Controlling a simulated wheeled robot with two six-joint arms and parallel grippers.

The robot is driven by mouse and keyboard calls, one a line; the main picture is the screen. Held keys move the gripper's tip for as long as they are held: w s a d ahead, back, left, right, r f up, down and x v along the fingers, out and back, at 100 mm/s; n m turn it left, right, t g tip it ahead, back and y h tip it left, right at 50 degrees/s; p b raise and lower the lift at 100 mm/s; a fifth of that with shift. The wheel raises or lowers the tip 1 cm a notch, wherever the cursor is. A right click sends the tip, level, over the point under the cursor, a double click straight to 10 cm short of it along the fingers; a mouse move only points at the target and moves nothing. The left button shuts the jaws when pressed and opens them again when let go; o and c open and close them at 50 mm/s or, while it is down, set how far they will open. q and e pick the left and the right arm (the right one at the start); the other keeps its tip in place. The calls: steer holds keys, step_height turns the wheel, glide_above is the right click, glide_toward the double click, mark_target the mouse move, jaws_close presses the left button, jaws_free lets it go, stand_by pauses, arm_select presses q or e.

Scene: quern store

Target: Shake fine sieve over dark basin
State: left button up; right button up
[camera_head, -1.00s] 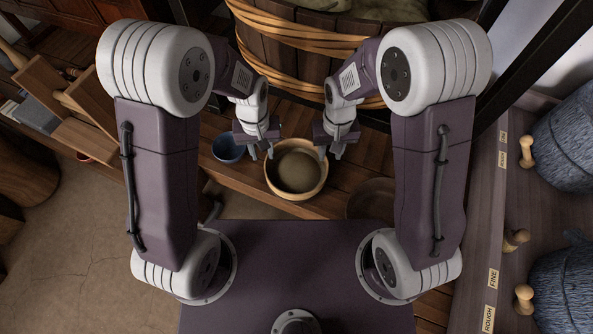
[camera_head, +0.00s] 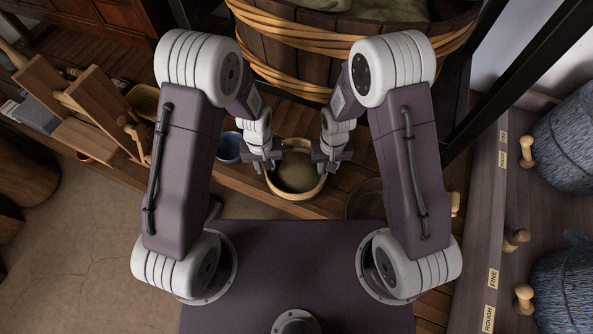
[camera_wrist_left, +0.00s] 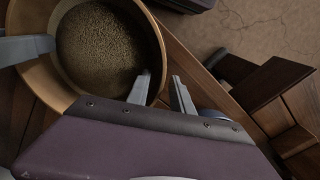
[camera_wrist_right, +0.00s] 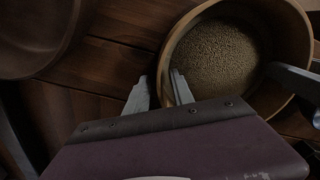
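The fine sieve (camera_head: 297,189), a round pale-wood hoop with a layer of brown grain inside, sits on a wooden bench between my grippers. It also shows in the left wrist view (camera_wrist_left: 156,50) and the right wrist view (camera_wrist_right: 165,62). My left gripper (camera_head: 264,167) straddles its left rim, one finger inside and one outside. My right gripper (camera_head: 329,165) straddles the right rim the same way. Both appear open, with gaps beside the rim; any contact is unclear. The dark basin (camera_head: 362,203), round and brown, stands right of the sieve, partly hidden by my right arm; the right wrist view shows its edge (camera_wrist_right: 70,45).
A blue bowl (camera_head: 229,148) stands just left of the sieve. A large hooped wooden tub (camera_head: 300,52) rises behind. A wooden rack (camera_head: 85,100) is at left.

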arm_select(q)
jaws_close()
arm_select(e)
jaws_close()
stand_by(0.9)
